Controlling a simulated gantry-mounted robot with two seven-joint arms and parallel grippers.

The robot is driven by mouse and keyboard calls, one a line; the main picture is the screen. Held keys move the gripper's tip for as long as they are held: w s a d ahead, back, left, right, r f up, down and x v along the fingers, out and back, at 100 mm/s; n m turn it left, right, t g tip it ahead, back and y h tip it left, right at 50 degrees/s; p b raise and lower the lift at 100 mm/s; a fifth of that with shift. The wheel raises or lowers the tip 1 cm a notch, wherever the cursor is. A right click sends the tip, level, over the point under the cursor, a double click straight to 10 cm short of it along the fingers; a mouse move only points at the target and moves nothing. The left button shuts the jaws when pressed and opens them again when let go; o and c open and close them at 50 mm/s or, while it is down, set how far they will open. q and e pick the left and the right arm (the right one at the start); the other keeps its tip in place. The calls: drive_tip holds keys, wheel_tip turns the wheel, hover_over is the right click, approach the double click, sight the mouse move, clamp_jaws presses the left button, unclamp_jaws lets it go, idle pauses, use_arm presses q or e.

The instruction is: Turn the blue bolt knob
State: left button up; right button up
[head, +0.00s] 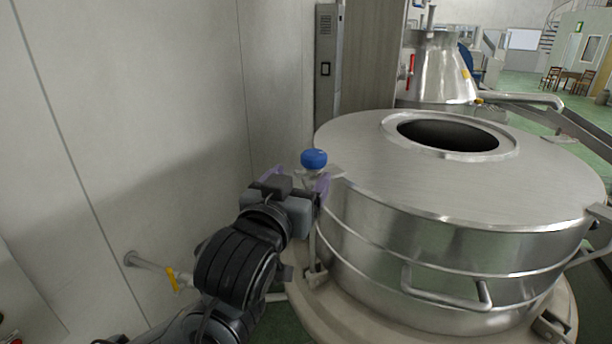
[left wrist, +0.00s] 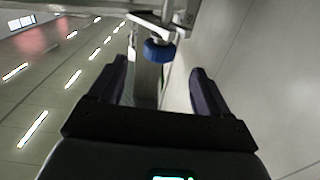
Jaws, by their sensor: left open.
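The blue bolt knob (head: 314,159) stands at the left edge of the round steel vessel (head: 450,235), on a bolt at its rim. My left gripper (head: 297,181) is just in front of and below the knob in the head view, with its purple fingers spread apart. In the left wrist view the knob (left wrist: 159,50) appears beyond the open fingers (left wrist: 160,78), between their lines and nearer the left one. The fingers look apart from the knob and hold nothing. My right gripper is not in view.
The vessel's lid has a round opening (head: 448,134), and a bar handle (head: 447,292) sticks out in front. A plain wall (head: 130,130) rises close on the left. A pipe with a yellow valve handle (head: 172,279) juts from it, near my left arm.

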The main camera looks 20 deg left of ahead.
use_arm(q)
drive_tip(key=shift+s, duration=1)
